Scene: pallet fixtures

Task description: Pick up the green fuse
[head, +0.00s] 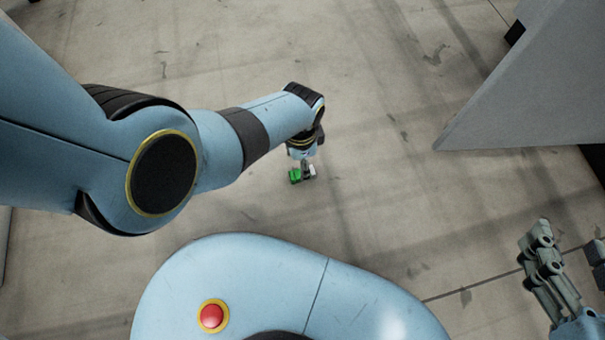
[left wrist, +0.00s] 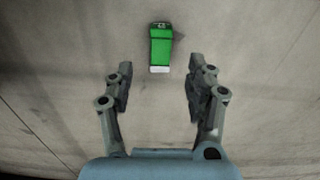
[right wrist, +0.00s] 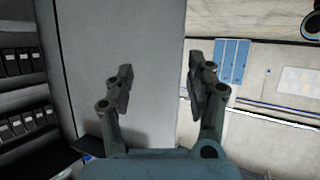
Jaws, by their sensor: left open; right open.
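The green fuse (left wrist: 160,47) is a small green block with a white end. In the left wrist view it lies on the floor just beyond the fingertips, roughly centred between them. My left gripper (left wrist: 158,80) is open and empty, with its fingers either side of the line to the fuse. In the head view the fuse (head: 295,175) shows beside the left gripper (head: 308,172), partly hidden by it. My right gripper (right wrist: 159,78) is open and empty, away from the fuse; it also shows at the lower right of the head view (head: 539,232).
A large grey panel (head: 540,90) stands at the upper right of the head view. The concrete floor (head: 390,215) around the fuse is clear. The right wrist view shows shelves of dark bins (right wrist: 22,62) at the left and a blue panel (right wrist: 232,60) on the wall.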

